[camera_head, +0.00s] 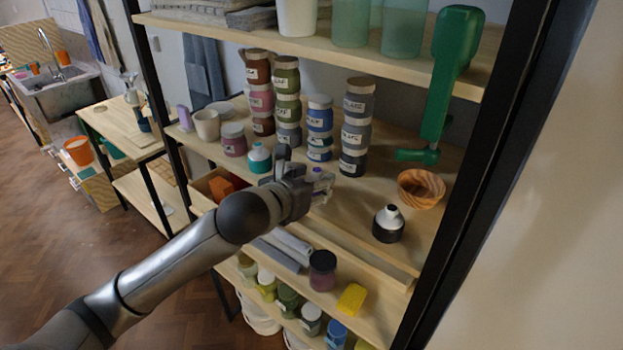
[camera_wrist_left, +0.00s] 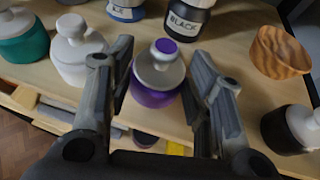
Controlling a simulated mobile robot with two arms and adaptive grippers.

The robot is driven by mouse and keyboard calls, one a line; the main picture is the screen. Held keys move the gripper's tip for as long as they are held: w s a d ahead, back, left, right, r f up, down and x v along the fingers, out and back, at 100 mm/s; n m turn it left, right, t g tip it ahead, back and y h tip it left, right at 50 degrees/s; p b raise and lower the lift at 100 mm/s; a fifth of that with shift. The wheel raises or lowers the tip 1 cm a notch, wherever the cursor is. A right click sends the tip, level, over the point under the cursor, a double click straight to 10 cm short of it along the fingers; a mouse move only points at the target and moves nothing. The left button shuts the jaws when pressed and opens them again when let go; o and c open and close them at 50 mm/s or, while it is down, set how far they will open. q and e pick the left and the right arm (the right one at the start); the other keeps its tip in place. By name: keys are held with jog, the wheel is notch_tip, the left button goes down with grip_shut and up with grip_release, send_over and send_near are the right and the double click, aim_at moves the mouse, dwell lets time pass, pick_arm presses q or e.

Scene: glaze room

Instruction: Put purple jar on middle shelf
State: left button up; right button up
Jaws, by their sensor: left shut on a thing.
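The purple jar (camera_wrist_left: 156,84) has a pale grey-white top with a purple cap. It sits between the two fingers of my left gripper (camera_head: 312,190) in the left wrist view, and the gripper is shut on it. In the head view only a small part of the jar shows, at the fingertips. The gripper is at the front of the middle shelf (camera_head: 340,222), which bears stacks of labelled jars. The jar looks upright; I cannot tell whether its base touches the shelf. My right gripper is not in view.
A teal bottle (camera_head: 259,159) and a white bottle (camera_wrist_left: 75,50) stand left of the gripper. Stacked jars (camera_head: 355,125) stand behind. A black bottle (camera_head: 388,224), a wooden bowl (camera_head: 420,188) and a green tool (camera_head: 440,80) are to the right. The shelf between stacks and black bottle looks free.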

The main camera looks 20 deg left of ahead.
pick_arm(q)
jog(key=o, duration=0.9)
jog(key=shift+f, duration=0.15)
jog(key=o, duration=0.4)
jog(key=shift+o, duration=0.5)
